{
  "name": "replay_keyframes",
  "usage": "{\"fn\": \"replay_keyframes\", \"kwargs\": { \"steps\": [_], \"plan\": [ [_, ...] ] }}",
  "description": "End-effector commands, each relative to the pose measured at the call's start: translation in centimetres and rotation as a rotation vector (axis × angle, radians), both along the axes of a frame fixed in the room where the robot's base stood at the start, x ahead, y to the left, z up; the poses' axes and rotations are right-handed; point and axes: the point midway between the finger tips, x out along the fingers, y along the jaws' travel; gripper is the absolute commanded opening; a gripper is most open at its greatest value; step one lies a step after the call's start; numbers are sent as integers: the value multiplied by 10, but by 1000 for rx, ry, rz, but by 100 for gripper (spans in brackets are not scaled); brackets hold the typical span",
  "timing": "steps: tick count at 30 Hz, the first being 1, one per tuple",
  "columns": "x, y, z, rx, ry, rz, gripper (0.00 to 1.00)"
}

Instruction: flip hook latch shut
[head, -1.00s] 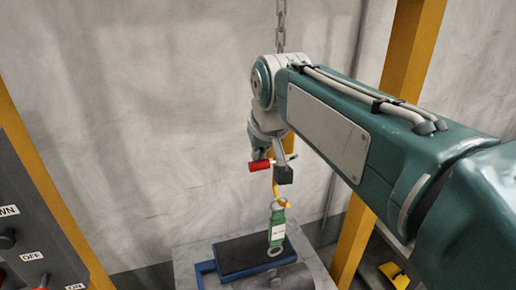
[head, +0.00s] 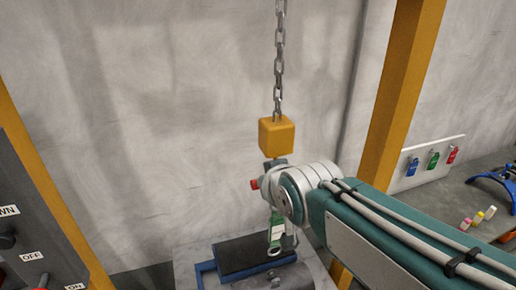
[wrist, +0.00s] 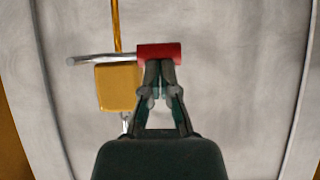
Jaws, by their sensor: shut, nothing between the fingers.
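The hook latch shows as a silver bar (wrist: 95,58) with a red grip (wrist: 159,53) in the wrist view. The bar points left from the grip, across the edge of the yellow hook block (wrist: 118,87). My gripper (wrist: 159,66) is shut and empty, its fingertips right at the grip's lower edge; I cannot tell whether they touch it. In the head view the yellow block (head: 276,137) hangs on a chain (head: 279,60). Only the end of the red grip (head: 254,184) shows left of my wrist, which hides most of the latch and hook.
A switch panel (head: 30,235) stands left and a yellow post (head: 405,80) right.

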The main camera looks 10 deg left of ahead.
Motion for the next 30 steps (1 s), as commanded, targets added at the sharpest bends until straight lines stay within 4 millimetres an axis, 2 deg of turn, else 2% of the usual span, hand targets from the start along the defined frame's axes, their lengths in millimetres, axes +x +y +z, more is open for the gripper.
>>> {"fn": "replay_keyframes", "kwargs": {
  "steps": [9,21,30],
  "plan": [
    [-4,-2,-27,-1,4,-1,0],
    [1,0,-56,-1,3,-1,0],
    [3,1,-58,0,-1,-1,0]
  ]
}}
